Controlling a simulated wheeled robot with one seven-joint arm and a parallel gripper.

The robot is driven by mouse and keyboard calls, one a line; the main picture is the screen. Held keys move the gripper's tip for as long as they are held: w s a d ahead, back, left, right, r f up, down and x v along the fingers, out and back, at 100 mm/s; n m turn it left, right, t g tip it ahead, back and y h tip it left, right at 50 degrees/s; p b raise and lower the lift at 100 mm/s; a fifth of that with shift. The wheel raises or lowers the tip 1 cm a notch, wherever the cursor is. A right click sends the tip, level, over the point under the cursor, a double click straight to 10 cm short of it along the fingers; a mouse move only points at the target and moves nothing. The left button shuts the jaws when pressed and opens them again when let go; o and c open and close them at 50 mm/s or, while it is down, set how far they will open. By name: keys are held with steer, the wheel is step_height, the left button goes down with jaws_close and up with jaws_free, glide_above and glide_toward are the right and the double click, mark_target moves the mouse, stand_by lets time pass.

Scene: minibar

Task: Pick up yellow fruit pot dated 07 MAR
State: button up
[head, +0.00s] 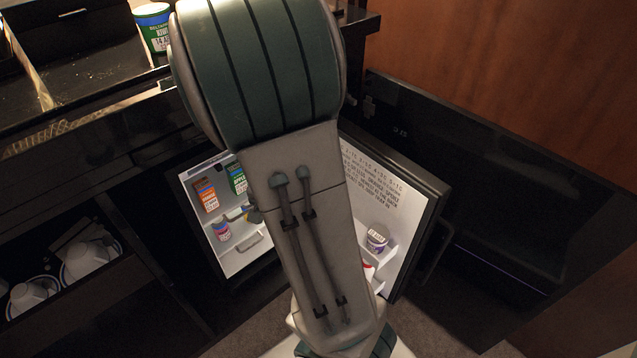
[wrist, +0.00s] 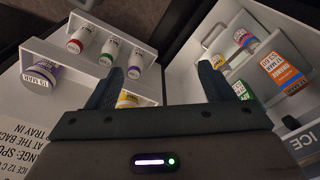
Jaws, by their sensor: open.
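My gripper (wrist: 160,70) is open and empty, with its two dark fingers spread in the wrist view. A yellow pot (wrist: 218,61) with a white label stands in the fridge just beside the right fingertip. Another yellow item (wrist: 127,99) shows on the door side, partly hidden behind the left finger. The dates on both are too small to read, so I cannot tell which is 07 MAR. In the head view my arm hides much of the fridge's middle.
The open minibar holds an orange carton (wrist: 284,68), a green carton (head: 237,178) and a purple-and-pink pot (head: 222,232). A green pot (head: 153,27) stands on the counter.

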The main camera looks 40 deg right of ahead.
steer(key=w+d+r+m+h+p, duration=0.3)
steer(key=d+m+h, duration=0.2)
steer(key=d, duration=0.6)
steer(key=shift+t, duration=0.3)
steer(key=b+x, duration=0.5)
steer(key=x, duration=0.3)
steer(key=shift+f, duration=0.15)
steer(key=b+x, duration=0.2)
steer(key=x, duration=0.1)
steer(key=s+b+x, duration=0.1)
steer(key=x, duration=0.1)
steer(key=shift+w+a+f+b, duration=0.1)
steer(key=shift+f+b, duration=0.2)
steer(key=shift+b, duration=0.1)
steer(key=c, duration=1.1)
